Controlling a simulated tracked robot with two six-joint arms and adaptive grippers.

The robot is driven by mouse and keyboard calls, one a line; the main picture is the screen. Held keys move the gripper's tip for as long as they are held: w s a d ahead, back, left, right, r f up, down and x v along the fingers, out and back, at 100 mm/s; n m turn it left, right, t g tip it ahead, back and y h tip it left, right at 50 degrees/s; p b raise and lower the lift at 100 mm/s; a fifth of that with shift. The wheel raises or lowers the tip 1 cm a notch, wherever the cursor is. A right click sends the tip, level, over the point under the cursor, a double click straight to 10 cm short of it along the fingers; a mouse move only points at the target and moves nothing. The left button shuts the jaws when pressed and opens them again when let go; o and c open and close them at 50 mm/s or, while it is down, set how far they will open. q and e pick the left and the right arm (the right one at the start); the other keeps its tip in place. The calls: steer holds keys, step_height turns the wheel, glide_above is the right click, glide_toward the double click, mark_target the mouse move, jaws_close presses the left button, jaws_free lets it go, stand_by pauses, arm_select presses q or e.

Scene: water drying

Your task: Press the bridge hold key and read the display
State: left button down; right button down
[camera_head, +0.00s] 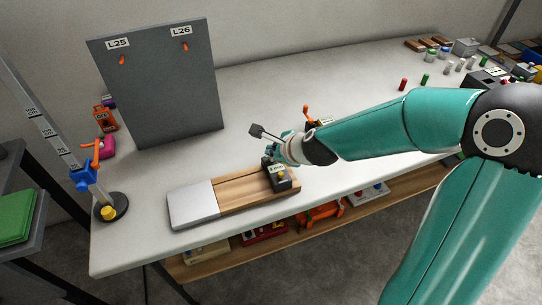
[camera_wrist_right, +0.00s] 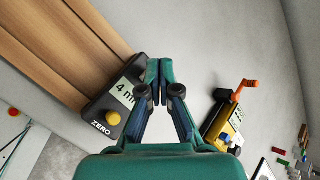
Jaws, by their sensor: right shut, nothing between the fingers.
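A black display box (camera_head: 279,178) sits at the right end of a wooden board on the table. In the right wrist view the same box (camera_wrist_right: 96,92) has a round yellow key (camera_wrist_right: 113,118) beside the word ZERO and a pale display (camera_wrist_right: 124,92) reading "4 m" before it is cut off. My right gripper (camera_wrist_right: 160,68) is shut and empty, its fingertips overlapping the box's display end in that view. In the head view my right gripper (camera_head: 274,150) is just behind the box. Whether it touches the box cannot be told. No key marked hold is readable. My left gripper is not in view.
A device with an orange handle (camera_wrist_right: 243,88) stands right of the fingers. A grey panel (camera_head: 155,85) with hooks labelled L25 and L26 stands behind. A post with a blue clamp (camera_head: 85,178) is at left. The table's middle (camera_head: 270,90) is fairly clear.

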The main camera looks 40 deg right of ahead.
mark_target(273, 162)
steer(key=shift+f, duration=0.25)
steer(key=shift+r, duration=0.1)
steer(key=shift+r+p, duration=0.6)
steer(key=shift+r, duration=0.15)
step_height(273, 162, up, 6)
steer(key=p, duration=0.5)
steer(key=shift+p, duration=0.4)
stand_by(0.4)
